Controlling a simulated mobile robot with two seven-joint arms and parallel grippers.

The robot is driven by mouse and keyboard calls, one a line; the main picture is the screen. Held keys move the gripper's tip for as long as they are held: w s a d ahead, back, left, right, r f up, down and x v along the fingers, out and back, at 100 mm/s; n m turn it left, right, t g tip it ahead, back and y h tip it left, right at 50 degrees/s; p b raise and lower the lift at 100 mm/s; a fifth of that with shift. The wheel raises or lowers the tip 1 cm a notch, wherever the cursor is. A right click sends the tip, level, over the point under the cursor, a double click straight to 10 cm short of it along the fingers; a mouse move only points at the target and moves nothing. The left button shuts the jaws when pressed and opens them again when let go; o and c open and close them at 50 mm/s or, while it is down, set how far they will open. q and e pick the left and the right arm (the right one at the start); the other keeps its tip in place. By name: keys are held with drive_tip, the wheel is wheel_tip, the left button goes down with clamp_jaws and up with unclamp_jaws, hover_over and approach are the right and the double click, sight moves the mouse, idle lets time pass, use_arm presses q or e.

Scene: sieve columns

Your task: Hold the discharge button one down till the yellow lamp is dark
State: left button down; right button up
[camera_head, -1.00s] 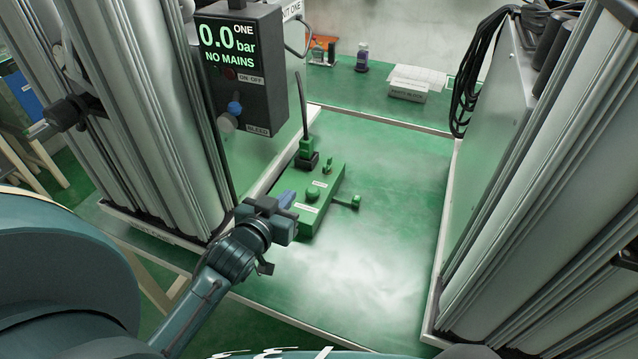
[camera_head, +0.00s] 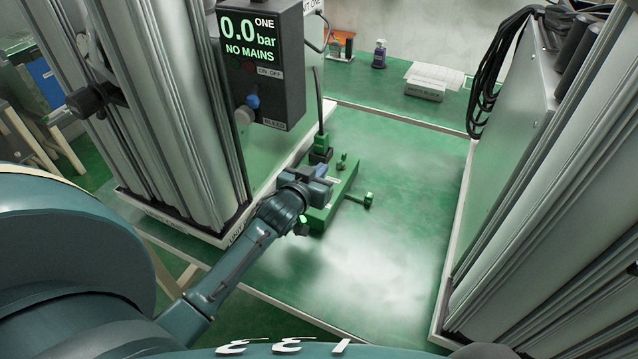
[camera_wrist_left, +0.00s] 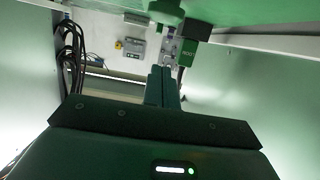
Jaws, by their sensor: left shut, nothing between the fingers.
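The green pump block (camera_head: 345,190) lies on the green floor plate, with a tall lever at its far end and a small knob on a side stem (camera_head: 367,199). My left gripper (camera_head: 322,171) is shut and empty, over the near part of the block. It hides the domed button there, so I cannot tell whether it touches it. In the left wrist view the shut fingers (camera_wrist_left: 163,84) point toward green parts. I cannot make out a lit yellow lamp. My right gripper is not in view.
A dark control box (camera_head: 280,60) reads "0.0 bar, NO MAINS" and carries a blue knob (camera_head: 252,102). Silver columns stand left and right (camera_head: 545,190). The plate right of the block is clear.

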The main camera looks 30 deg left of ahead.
use_arm(q)
drive_tip(key=shift+f, duration=2)
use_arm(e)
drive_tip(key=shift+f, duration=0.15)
use_arm(q)
drive_tip(key=shift+s, duration=0.1)
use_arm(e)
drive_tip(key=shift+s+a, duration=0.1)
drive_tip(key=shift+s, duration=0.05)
